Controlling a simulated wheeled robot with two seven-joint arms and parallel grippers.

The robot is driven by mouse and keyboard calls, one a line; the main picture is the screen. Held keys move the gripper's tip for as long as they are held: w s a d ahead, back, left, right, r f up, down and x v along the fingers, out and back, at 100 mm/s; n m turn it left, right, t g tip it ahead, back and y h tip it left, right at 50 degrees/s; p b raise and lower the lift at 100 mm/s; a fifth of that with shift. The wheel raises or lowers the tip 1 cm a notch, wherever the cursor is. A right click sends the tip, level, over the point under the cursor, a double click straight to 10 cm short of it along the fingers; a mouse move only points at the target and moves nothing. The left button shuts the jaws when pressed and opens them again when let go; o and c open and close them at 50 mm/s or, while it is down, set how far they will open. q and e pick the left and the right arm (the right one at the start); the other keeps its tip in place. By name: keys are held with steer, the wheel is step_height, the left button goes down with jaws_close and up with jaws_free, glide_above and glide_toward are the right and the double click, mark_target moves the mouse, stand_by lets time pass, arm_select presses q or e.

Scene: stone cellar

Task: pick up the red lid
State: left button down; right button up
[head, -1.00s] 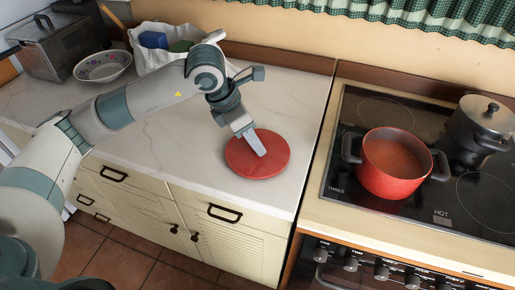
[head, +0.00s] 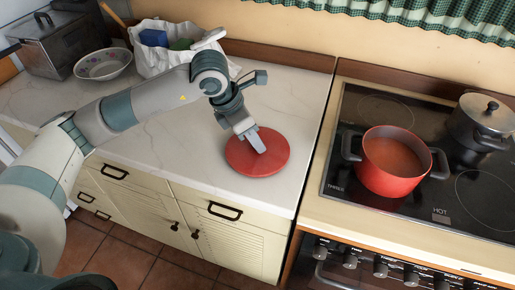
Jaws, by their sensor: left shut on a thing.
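The red lid (head: 268,162) is a flat round disc on the pale marble counter, near its right front part. My left gripper (head: 257,146) comes from above and behind the lid, with its fingers pointing down over the lid's middle. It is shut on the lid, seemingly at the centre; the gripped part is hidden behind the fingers. The lid looks level, and I cannot tell whether it is clear of the counter. My right gripper is not in view.
A red pot (head: 391,164) with dark handles stands on the black cooktop (head: 400,205) to the right. A lidded metal pot (head: 480,125) is behind it. A patterned bowl (head: 103,65) and a white bag (head: 155,60) stand at the counter's back left. Marble around the lid is clear.

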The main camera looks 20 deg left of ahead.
arm_select(q)
steer(key=shift+r, duration=0.15)
